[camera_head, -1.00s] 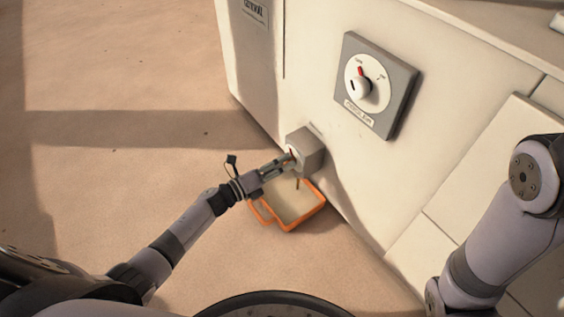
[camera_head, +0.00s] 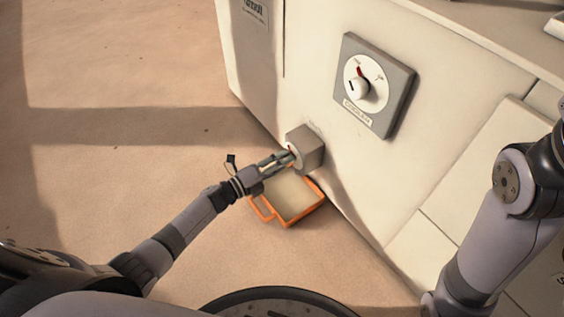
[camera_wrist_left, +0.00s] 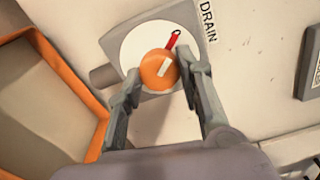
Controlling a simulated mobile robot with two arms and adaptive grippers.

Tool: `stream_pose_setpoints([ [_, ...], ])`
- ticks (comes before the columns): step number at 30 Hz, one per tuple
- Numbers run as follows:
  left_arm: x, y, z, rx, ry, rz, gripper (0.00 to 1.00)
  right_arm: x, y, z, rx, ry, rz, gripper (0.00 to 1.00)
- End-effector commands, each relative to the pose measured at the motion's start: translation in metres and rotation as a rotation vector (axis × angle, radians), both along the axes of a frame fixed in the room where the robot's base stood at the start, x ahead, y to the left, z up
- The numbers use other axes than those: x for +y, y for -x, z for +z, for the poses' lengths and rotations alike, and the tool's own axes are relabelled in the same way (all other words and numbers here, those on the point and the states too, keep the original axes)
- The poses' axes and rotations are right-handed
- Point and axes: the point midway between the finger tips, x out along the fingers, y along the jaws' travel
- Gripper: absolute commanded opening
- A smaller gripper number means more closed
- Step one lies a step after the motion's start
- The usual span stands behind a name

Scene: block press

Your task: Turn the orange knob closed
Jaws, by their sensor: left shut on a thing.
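The orange knob (camera_wrist_left: 158,70) shows in the left wrist view, on a round white dial face (camera_wrist_left: 140,38) with a red mark (camera_wrist_left: 173,39). A label reading DRAIN (camera_wrist_left: 208,20) is beside it. The knob has a pale pointer stripe, turned a little away from the red mark. My left gripper (camera_wrist_left: 162,82) is shut on the knob, one finger on each side. In the head view the left gripper (camera_head: 287,157) reaches the grey drain box (camera_head: 308,148) low on the machine front and hides the knob. My right gripper is out of view.
An orange-rimmed tray (camera_head: 290,221) sits on the floor below the drain box. A grey panel with a white knob (camera_head: 358,88) is higher on the machine front. Open sandy floor lies to the left.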

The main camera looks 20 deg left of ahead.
Motion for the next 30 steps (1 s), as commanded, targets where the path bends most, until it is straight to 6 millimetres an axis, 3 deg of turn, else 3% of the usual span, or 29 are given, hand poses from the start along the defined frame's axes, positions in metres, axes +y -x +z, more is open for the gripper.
stream_pose_setpoints([
  [3,0.000,0.000,0.000,0.002,0.001,0.001,0.06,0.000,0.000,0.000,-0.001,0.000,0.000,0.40],
  [4,0.000,0.000,0.000,0.002,0.001,0.001,0.36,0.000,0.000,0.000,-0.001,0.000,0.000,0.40],
  [12,0.000,0.000,0.000,0.001,-0.001,0.001,0.54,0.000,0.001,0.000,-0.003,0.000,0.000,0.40],
  [23,0.003,0.003,-0.001,0.001,-0.001,0.001,0.54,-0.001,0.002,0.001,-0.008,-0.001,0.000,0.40],
  [30,0.027,0.034,-0.002,0.002,-0.003,0.001,0.54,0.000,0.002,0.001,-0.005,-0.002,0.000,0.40],
])
